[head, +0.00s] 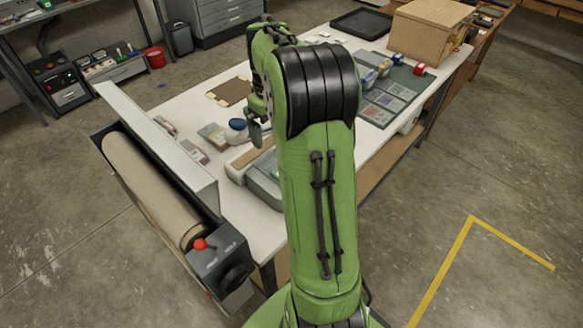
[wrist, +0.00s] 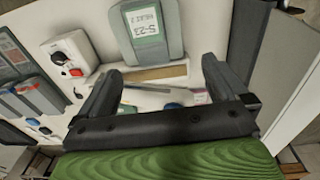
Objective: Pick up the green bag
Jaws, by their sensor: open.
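I cannot make out a plainly green bag in either view. A grey-green item with a white label (wrist: 147,32) lies at the top of the wrist view, beyond my fingertips. I cannot tell whether it is a bag. A similar grey-green shape (head: 266,183) shows in the head view, partly hidden behind my arm. My gripper (wrist: 162,68) is open, with nothing between its fingers. In the head view my gripper (head: 256,128) hangs over the white table, mostly hidden by my green arm.
A red bucket (head: 155,57) stands on the floor. Floor at right is clear.

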